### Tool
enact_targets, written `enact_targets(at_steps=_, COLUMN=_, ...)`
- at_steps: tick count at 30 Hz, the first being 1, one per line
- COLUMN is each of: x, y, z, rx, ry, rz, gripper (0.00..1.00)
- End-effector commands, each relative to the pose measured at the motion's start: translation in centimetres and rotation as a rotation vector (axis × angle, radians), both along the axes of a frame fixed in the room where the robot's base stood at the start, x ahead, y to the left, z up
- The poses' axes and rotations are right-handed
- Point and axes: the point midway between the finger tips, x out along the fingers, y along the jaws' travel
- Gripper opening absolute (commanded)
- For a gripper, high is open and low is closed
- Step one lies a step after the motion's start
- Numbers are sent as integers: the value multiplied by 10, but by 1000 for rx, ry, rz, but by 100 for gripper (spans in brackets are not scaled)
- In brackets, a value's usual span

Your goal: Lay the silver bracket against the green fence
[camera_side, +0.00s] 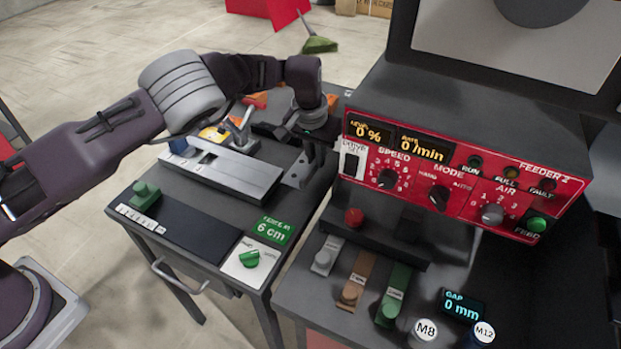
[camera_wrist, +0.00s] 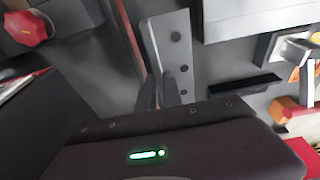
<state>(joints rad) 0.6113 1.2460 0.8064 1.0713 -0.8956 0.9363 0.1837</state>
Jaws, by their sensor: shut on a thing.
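My gripper (camera_side: 312,150) is low over the back right of the left-hand bench, beside the red control panel. Its fingers (camera_wrist: 160,92) are shut on the silver bracket (camera_wrist: 167,42), a flat grey plate with a row of dark holes. In the side view the bracket (camera_side: 298,172) shows below my gripper, close to the bench's right edge; I cannot tell whether it touches the bench. A small green block (camera_side: 145,194) sits on a scaled slide at the bench's front left. I cannot make out clearly which part is the green fence.
A long silver rail fixture (camera_side: 228,172) lies left of my gripper. A green sign reading 6 cm (camera_side: 272,229) and a green knob (camera_side: 249,258) are at the bench's front right. The red feeder panel (camera_side: 450,180) stands close on the right. Orange pieces (camera_wrist: 285,110) lie nearby.

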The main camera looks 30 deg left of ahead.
Motion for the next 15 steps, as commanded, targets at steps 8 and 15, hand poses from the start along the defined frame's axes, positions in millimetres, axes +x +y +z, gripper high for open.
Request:
enact_targets(at_steps=8, x=-1, y=12, z=17, rx=-4, ry=-3, rz=18, gripper=0)
enact_targets(at_steps=15, x=-49, y=81, z=94, rx=-9, ry=-1, rz=78, gripper=0)
